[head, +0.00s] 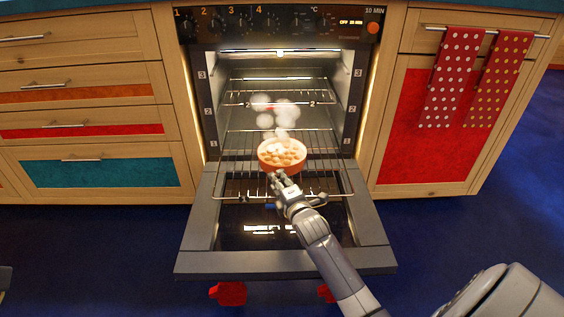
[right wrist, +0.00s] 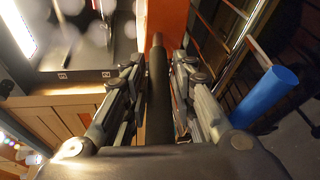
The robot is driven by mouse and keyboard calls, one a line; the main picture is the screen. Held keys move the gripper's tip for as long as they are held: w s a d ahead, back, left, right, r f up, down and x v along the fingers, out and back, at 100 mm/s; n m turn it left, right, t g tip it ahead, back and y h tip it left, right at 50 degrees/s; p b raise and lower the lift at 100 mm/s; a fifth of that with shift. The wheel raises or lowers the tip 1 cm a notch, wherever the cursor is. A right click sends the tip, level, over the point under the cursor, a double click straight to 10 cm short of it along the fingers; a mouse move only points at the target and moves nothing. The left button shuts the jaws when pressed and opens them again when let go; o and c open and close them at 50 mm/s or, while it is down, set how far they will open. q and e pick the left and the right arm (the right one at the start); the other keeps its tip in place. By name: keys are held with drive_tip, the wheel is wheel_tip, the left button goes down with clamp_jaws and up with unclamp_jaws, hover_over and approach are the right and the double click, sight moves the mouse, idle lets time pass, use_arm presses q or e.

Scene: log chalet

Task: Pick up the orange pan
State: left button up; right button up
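The orange pan (head: 282,155), round and filled with light brown and white food, sits on a wire rack in the open oven, with white steam above it. In the right wrist view its orange side (right wrist: 167,18) shows at the top, and its dark handle (right wrist: 158,85) points back towards me. My right gripper (head: 281,178) is at the front of the pan. In the right wrist view its fingers (right wrist: 158,68) stand on both sides of the handle, with narrow gaps seeming to show, so it looks open around it. My left gripper is not in view.
The oven door (head: 284,262) is folded down below the pan. Wire racks (head: 250,140) and oven side walls flank it. Wooden drawers (head: 85,90) stand left, a red cabinet door (head: 425,140) with two dotted towels (head: 452,78) right. A blue cylinder (right wrist: 264,95) is right of the fingers.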

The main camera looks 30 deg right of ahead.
clamp_jaws()
drive_tip(key=shift+w+r, duration=0.1)
drive_tip(key=shift+r, duration=0.2)
drive_tip(key=shift+r, duration=0.1)
